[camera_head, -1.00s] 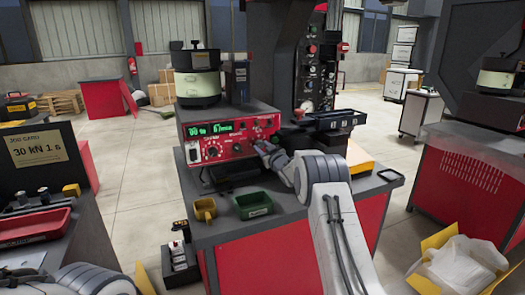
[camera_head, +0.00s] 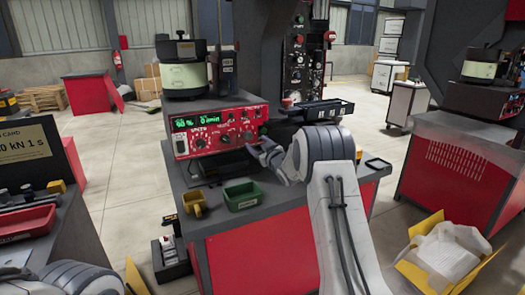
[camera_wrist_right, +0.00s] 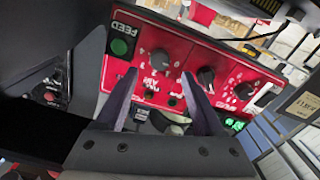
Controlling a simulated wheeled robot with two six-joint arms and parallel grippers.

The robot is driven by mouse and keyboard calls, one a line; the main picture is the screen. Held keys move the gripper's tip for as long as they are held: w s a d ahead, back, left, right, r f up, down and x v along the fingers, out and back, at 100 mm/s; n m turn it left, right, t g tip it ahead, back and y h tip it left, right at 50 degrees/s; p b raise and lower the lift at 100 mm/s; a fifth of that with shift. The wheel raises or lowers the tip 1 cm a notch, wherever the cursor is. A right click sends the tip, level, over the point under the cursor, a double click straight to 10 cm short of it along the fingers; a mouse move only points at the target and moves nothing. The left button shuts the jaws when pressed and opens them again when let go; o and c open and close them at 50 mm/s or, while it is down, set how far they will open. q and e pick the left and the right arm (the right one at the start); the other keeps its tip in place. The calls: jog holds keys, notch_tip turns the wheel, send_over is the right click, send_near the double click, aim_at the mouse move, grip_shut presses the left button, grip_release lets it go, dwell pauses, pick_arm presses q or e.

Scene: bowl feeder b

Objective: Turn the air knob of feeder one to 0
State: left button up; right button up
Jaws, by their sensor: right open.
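The red feeder panel (camera_head: 217,131) stands on the table below a round bowl (camera_head: 185,75), with a lit green readout and several black knobs. In the right wrist view it shows upside down. A black knob (camera_wrist_right: 160,57), with a label that seems to read AIR, lies between the fingertips in that view. My right gripper (camera_wrist_right: 160,75) is open and faces the panel. I cannot tell whether the fingers touch the knob. In the head view my right gripper (camera_head: 262,149) is at the panel's lower right. My left arm shows at the lower left, its gripper out of frame.
A yellow bin (camera_head: 194,204) and a green bin (camera_head: 243,195) stand on the table in front of the panel. In the wrist view a green FEED button (camera_wrist_right: 119,47) and other knobs (camera_wrist_right: 206,76) sit close to the fingers. A black tray (camera_head: 322,109) is at the right.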

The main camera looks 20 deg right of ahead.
jog(key=shift+s+d, duration=0.1)
jog(key=shift+s, duration=2.15)
jog(key=s+a+f+g, duration=0.1)
jog(key=s+a+g, duration=0.2)
jog(key=s+a, duration=0.35)
jog(key=s+a+f+g+y, duration=0.15)
jog(key=s+a, duration=0.25)
jog(key=a, duration=0.6)
jog(key=s+a+f+g, duration=0.1)
jog(key=s+a+g, duration=0.35)
jog(key=a, duration=0.35)
jog(key=s+a+f+n+g, duration=0.2)
jog(key=s+a+f+g, duration=0.15)
jog(key=s, duration=1.35)
jog(key=s+a+f+n+g, duration=0.2)
jog(key=s+g, duration=0.3)
jog(key=s, duration=1.2)
notch_tip(320, 180, up, 14)
jog(key=s+h+p, duration=0.1)
jog(key=s+p, duration=0.1)
jog(key=p, duration=1.1)
jog(key=shift+f, duration=0.15)
